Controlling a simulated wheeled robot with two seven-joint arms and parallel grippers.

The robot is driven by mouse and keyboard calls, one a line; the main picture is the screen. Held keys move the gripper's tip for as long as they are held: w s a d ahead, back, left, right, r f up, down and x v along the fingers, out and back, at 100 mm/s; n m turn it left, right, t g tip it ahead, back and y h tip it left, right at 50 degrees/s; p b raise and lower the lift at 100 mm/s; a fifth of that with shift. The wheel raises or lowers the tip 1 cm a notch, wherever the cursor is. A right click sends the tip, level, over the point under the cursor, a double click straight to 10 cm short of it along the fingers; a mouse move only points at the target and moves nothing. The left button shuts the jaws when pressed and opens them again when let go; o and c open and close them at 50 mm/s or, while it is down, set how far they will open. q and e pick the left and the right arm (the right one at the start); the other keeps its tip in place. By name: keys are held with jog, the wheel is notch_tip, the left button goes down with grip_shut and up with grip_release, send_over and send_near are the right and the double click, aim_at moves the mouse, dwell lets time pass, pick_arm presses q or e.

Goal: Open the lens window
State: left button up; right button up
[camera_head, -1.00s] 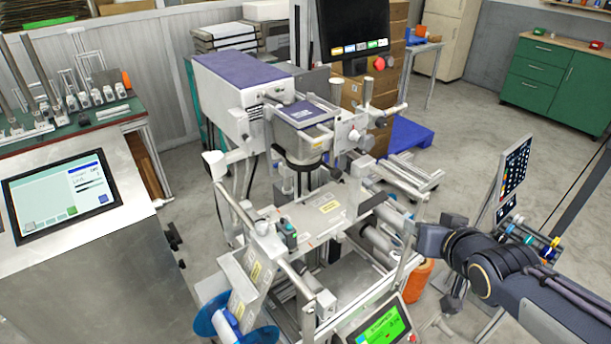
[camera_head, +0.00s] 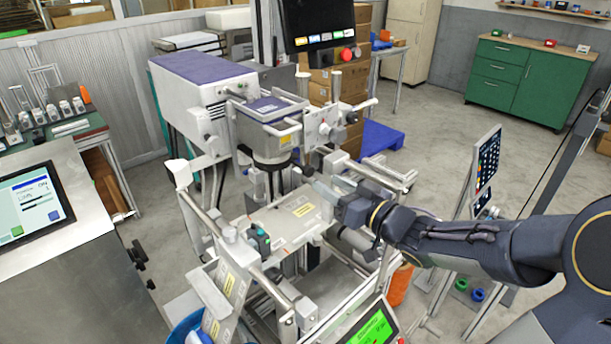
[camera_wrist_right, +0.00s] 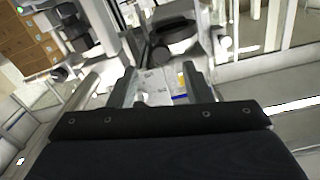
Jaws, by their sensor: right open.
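The film machine (camera_head: 200,85) stands in the middle of the head view, with a white housing and purple top. Its black lens barrel (camera_head: 270,162) hangs below the camera block, above a flat metal plate (camera_head: 290,212). I cannot make out a separate lens window. My right gripper (camera_head: 322,188) is at the right side of this plate, pointing left toward the machine. In the right wrist view the two fingers (camera_wrist_right: 160,88) are apart with nothing clearly held between them. A dark rounded part (camera_wrist_right: 175,38) shows ahead of them. My left gripper is out of view.
A monitor (camera_head: 318,22) hangs behind the machine. A small green screen (camera_head: 372,330) stands at the front, and a test-chart panel (camera_head: 486,160) at the right. A control desk with a screen (camera_head: 30,207) is on the left. Rails and posts crowd around the gripper.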

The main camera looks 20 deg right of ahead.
aim_at(311, 172)
jog(key=x, duration=0.7)
jog(key=shift+w+a+p, duration=0.15)
jog(key=shift+w+p, duration=0.1)
jog(key=shift+p, duration=0.05)
grip_shut()
